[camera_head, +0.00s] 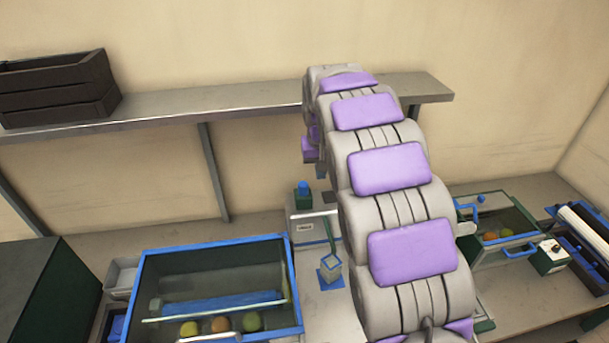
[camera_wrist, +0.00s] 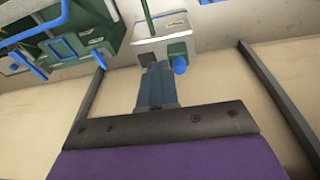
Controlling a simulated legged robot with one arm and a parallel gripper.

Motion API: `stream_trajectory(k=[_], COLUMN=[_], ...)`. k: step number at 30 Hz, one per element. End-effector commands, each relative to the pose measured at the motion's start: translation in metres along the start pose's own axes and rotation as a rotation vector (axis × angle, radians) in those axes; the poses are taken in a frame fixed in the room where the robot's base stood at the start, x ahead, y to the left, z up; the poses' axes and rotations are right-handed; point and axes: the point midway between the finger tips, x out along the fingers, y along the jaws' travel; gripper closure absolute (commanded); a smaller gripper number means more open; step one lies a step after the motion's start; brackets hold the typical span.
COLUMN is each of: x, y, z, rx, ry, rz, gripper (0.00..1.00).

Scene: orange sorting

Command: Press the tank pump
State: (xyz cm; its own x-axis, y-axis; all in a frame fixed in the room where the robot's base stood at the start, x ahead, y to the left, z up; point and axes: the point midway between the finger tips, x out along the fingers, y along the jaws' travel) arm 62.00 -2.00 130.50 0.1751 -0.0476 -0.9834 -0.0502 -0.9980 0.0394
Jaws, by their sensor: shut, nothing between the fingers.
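A pale box (camera_head: 303,228) with a blue round knob (camera_head: 303,188) on top stands at the back of the bench in the head view, beside a blue-rimmed glass tank (camera_head: 215,245). The box also shows in the wrist view (camera_wrist: 150,45), with its blue knob (camera_wrist: 180,65) and a dark square patch. I cannot tell for certain which part is the pump. My gripper (camera_wrist: 154,68) is shut and empty. In the wrist view its tips overlap the box just left of the knob; contact is unclear. In the head view my arm hides most of the gripper.
A shelf (camera_head: 240,98) with a dark crate (camera_head: 60,88) runs along the wall above the bench. A second tank (camera_head: 500,235) with fruit and a roller (camera_head: 585,235) are at the right.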

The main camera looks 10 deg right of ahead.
Motion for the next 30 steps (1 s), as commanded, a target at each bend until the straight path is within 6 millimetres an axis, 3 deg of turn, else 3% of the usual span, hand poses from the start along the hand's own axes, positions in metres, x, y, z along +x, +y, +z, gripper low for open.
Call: stream_trajectory(k=[6,12,19,30], x=[0.012,0.024,0.033,0.036], y=[-0.007,-0.016,-0.021,-0.023], z=[-0.051,-0.087,-0.108,-0.112], rx=[-0.016,-0.029,-0.038,-0.04], ry=[0.044,0.082,0.108,0.111], rz=[-0.015,-0.033,-0.047,-0.05], gripper=[1.0,1.0,1.0,1.0])
